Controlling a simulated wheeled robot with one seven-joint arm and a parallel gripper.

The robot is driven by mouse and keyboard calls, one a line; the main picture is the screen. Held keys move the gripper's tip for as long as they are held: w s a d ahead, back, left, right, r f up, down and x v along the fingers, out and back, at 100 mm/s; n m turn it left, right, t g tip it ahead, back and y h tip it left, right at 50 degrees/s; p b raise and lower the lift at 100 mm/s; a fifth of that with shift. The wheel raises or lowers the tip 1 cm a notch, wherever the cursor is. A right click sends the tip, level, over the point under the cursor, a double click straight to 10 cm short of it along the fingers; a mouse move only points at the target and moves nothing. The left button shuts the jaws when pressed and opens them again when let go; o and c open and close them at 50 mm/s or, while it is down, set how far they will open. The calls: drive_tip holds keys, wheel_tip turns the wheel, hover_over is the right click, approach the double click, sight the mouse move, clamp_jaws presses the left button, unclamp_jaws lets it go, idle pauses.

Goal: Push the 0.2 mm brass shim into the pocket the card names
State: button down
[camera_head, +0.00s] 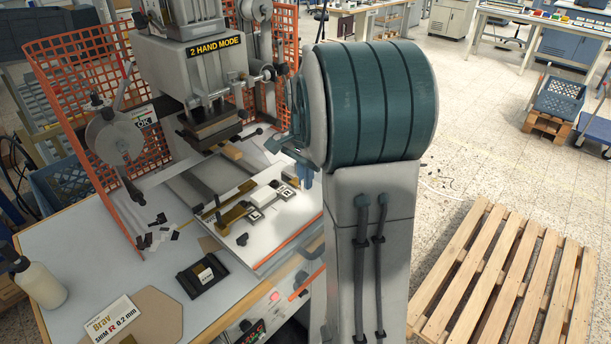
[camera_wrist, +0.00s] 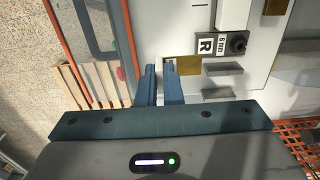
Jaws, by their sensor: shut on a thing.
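The stamping press (camera_head: 205,85) stands behind the fixture plate (camera_head: 250,255). An orange mesh guard (camera_head: 70,60) is at the left. A black box (camera_head: 202,274) and a white bottle (camera_head: 38,283) stand on the bench. A wooden pallet (camera_head: 510,280) lies on the floor right.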

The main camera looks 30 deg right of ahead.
drive_tip(key=shift+f+b, duration=1.9)
drive_tip(key=shift+f, duration=0.9)
drive_tip(key=shift+f, duration=0.5)
drive_tip(key=c, duration=1.5)
unclamp_jaws()
wheel_tip(320, 180, up, 14)
drive_tip(key=shift+f+b, duration=0.1)
drive_tip(key=shift+b, duration=0.6)
